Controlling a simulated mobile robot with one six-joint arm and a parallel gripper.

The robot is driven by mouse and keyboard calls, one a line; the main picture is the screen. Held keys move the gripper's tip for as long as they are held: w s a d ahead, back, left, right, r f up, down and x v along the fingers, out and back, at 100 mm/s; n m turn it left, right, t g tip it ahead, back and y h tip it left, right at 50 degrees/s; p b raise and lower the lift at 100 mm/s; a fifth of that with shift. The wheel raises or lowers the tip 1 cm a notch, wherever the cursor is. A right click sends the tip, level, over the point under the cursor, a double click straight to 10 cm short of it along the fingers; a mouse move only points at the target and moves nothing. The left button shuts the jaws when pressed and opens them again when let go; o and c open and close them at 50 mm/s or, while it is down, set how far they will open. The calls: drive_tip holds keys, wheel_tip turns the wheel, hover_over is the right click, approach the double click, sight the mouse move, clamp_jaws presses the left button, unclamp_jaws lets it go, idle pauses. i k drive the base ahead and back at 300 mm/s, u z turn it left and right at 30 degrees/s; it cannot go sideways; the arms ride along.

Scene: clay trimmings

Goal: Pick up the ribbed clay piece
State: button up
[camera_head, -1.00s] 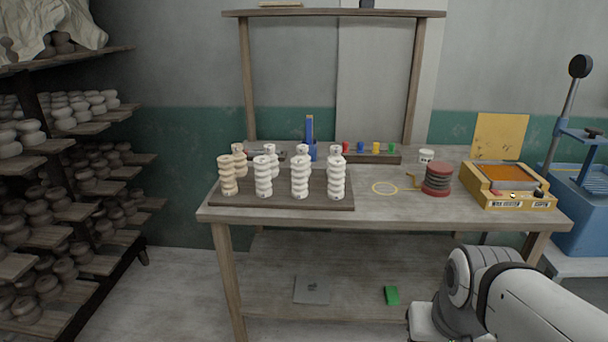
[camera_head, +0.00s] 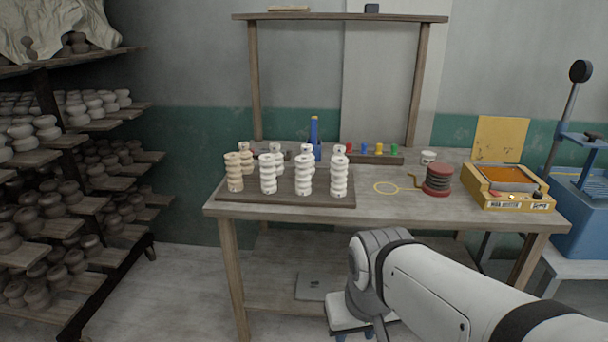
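Several ribbed clay pieces stand upright on a dark wooden board (camera_head: 285,202) at the left of the workbench. The front row has a tan one (camera_head: 235,173) at the left end and white ones beside it (camera_head: 268,174), (camera_head: 303,174), (camera_head: 339,176). More stand behind them, partly hidden. I cannot tell which single piece the task names. My arm reaches in from the lower right, its wrist low in front of the bench and well apart from the pieces. My gripper's fingers are not clearly visible at the bottom edge.
A blue upright item (camera_head: 315,138) stands behind the board. A loaded rack (camera_head: 125,215) is at left.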

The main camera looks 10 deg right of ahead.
sight(338, 185)
drive_tip(key=z, duration=0.05)
drive_tip(key=i, duration=1.5)
drive_tip(key=u, duration=0.05)
